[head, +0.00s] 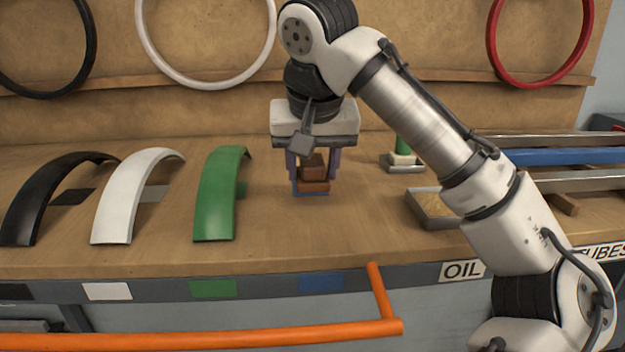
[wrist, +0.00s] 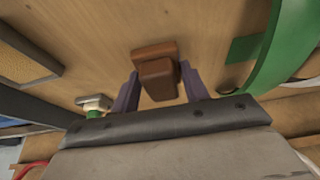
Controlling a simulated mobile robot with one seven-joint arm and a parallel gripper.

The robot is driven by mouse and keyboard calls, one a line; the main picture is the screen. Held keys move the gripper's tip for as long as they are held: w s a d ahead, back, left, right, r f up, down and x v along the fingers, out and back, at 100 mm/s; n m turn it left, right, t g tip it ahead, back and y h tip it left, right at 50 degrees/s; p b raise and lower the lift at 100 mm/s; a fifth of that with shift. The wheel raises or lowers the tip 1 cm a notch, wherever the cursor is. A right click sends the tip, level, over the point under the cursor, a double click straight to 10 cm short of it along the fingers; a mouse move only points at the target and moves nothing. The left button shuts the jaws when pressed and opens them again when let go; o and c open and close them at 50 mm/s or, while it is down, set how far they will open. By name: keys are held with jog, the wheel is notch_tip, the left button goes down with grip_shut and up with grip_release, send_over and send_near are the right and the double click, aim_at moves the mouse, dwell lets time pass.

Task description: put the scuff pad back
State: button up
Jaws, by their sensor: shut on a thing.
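A brown two-part block (head: 313,184), which looks like the scuff pad, has a narrower upper part and a wider reddish-brown base. My gripper (head: 314,178) points down over the bench, with its purple fingers on either side of the block's upper part. In the wrist view the block (wrist: 157,80) sits between the fingertips (wrist: 159,88), shut on it. Its base is at or just above the bench top; I cannot tell whether it touches. A bit of blue shows around its foot, partly hidden.
Black (head: 47,195), white (head: 135,195) and green (head: 220,195) curved fenders stand to the left. A shallow tray (head: 412,206) lies to the right, partly behind my arm. A small green-topped item (head: 403,160) stands behind it. Tubes (head: 570,157) lie farther right. Bench in front is clear.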

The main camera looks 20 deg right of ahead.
aim_at(313, 183)
jog(key=shift+f, duration=1.5)
jog(key=shift+f, duration=0.1)
jog(key=shift+f, duration=0.15)
jog(key=o, duration=1)
jog(key=shift+c, duration=0.2)
